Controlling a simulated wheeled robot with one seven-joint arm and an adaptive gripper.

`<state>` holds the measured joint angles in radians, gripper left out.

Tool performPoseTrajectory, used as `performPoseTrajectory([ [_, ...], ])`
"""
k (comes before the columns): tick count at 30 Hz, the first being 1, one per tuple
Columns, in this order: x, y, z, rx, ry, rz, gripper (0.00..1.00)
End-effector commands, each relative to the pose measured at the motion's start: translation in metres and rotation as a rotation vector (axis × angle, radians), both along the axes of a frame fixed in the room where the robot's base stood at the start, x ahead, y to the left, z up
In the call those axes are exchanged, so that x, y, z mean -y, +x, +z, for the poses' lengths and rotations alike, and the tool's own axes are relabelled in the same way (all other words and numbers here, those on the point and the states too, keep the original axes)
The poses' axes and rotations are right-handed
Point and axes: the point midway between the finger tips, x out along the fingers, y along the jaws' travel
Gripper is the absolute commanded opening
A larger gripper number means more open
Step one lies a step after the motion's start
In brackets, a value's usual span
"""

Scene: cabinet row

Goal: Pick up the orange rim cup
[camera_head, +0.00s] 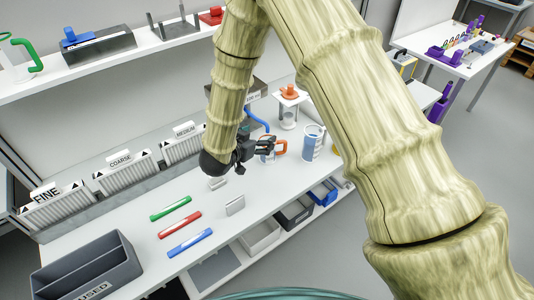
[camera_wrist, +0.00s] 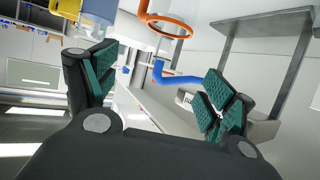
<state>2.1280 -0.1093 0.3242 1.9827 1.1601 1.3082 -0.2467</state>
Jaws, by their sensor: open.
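The orange rim cup (camera_head: 266,157) stands on the white counter, right by my gripper; its orange handle (camera_head: 282,147) shows at its right side. My gripper (camera_head: 266,145) is at the cup's upper part and hides some of it. In the wrist view an orange loop (camera_wrist: 178,32) shows at the top, beyond the gap between my fingers. My gripper (camera_wrist: 158,92) is open, with nothing between its teal pads. I cannot tell whether a finger touches the cup.
A blue-and-white cup (camera_head: 313,143) stands to the right. A blue curved handle (camera_head: 255,118) is behind; it also shows in the wrist view (camera_wrist: 177,77). A white stand with an orange item (camera_head: 289,91) is at the back. Green, red and blue (camera_head: 189,243) markers lie left on the counter.

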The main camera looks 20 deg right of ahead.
Motion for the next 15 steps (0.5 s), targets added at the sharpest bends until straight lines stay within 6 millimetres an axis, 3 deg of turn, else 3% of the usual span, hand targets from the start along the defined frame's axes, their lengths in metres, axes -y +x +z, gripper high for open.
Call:
performPoseTrajectory([
  [1, 0.000, 0.000, -0.009, 0.000, 0.000, 0.000, 0.83],
  [8, 0.001, 0.000, -0.019, -0.002, 0.000, -0.001, 0.83],
  [15, 0.000, 0.000, -0.043, -0.002, 0.001, -0.001, 0.83],
])
